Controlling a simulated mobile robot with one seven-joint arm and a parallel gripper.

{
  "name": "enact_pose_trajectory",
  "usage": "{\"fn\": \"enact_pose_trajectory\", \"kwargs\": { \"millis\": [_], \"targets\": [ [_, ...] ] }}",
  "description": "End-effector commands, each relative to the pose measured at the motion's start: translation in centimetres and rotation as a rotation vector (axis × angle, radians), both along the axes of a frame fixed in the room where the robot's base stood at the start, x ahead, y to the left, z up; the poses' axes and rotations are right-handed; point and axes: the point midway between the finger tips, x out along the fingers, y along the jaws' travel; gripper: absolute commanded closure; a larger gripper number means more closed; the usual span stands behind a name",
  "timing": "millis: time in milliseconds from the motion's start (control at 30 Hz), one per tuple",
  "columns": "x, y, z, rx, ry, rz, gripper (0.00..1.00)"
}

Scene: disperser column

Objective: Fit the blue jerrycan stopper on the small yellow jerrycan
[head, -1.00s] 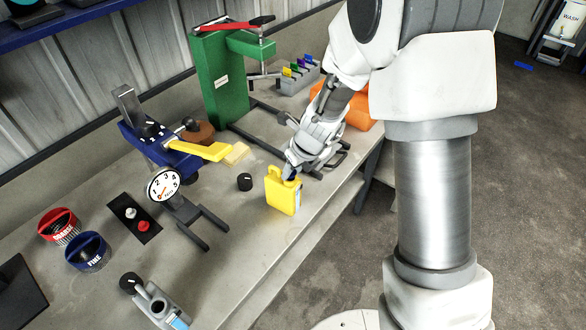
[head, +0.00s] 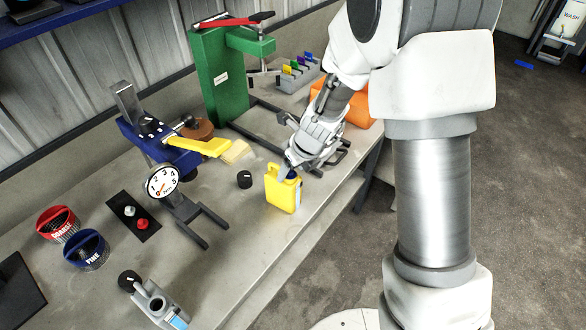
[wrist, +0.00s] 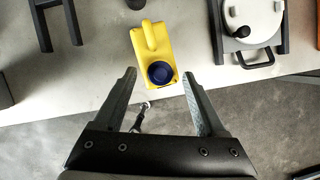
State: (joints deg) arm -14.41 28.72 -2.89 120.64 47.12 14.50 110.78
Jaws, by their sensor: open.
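The small yellow jerrycan (head: 282,193) stands upright near the front edge of the workbench. It also shows from above in the wrist view (wrist: 148,45). The blue stopper (wrist: 160,72) sits over the opening at the near end of the can. In the head view the stopper (head: 292,175) shows as a dark blue spot on the can's top. I cannot tell how deeply it is seated. My gripper (wrist: 159,78) is open, with one finger on each side of the stopper and a gap to both. In the head view my gripper (head: 290,166) is just above the can.
A black knob (head: 244,180) stands left of the can. A dial gauge stand (head: 164,183) and a blue clamp with a yellow lever (head: 200,145) are further left. A green press (head: 215,80) stands behind. The bench's front edge is close to the can.

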Motion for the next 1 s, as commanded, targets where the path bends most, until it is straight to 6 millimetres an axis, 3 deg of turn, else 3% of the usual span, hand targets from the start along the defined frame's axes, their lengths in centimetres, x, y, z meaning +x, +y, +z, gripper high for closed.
{"fn": "enact_pose_trajectory", "kwargs": {
  "millis": [233,700,1000],
  "targets": [
    [-0.7,-0.5,2.5,-0.001,-0.003,0.000,0.27],
    [-4.1,-3.0,12.9,0.001,-0.003,0.002,0.27],
    [-5.2,-3.9,16.0,0.000,-0.001,0.000,0.27]
  ]
}}
